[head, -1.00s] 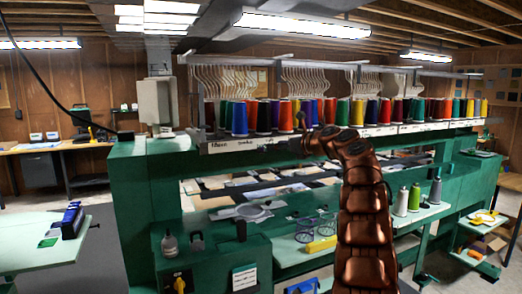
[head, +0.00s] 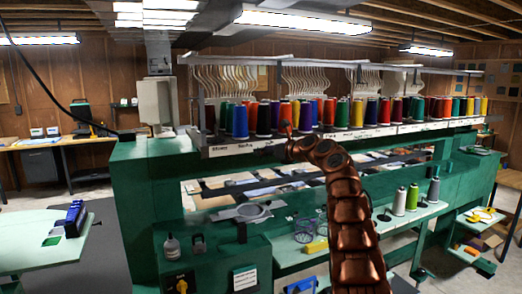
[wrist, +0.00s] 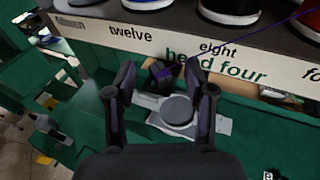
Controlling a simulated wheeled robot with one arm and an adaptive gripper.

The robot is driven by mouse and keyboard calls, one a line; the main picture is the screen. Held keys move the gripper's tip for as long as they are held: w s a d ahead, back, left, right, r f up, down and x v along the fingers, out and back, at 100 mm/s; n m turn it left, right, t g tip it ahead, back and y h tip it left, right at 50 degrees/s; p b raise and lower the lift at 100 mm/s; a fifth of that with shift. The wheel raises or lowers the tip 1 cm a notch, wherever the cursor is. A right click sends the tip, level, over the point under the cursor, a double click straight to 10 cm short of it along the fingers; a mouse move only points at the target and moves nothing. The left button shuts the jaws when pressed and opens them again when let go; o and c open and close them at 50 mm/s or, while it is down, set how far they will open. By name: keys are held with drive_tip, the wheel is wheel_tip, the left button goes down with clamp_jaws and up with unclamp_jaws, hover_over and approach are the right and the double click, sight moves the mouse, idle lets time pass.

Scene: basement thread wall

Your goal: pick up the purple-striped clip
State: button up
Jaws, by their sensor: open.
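The purple-striped clip (wrist: 163,72) shows in the wrist view as a small dark piece with a purple band, just below the label rail. It lies between my fingertips in the picture, and I cannot tell whether either finger touches it. My gripper (wrist: 160,75) is open, with one dark finger on each side of the clip. In the head view my gripper (head: 292,143) is at the thread rack's front rail, small and partly hidden by my arm. I cannot make out the clip there.
The label rail (wrist: 185,55) with spools above it runs close ahead of my fingers. A thin purple thread (wrist: 262,35) slants up right. Below is a grey flat tool with a round disc (wrist: 177,110) on the green machine. Cones (head: 412,197) stand at right.

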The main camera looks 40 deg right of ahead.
drive_tip(key=c, duration=1)
drive_tip(key=shift+o, duration=0.2)
drive_tip(key=shift+r, duration=0.15)
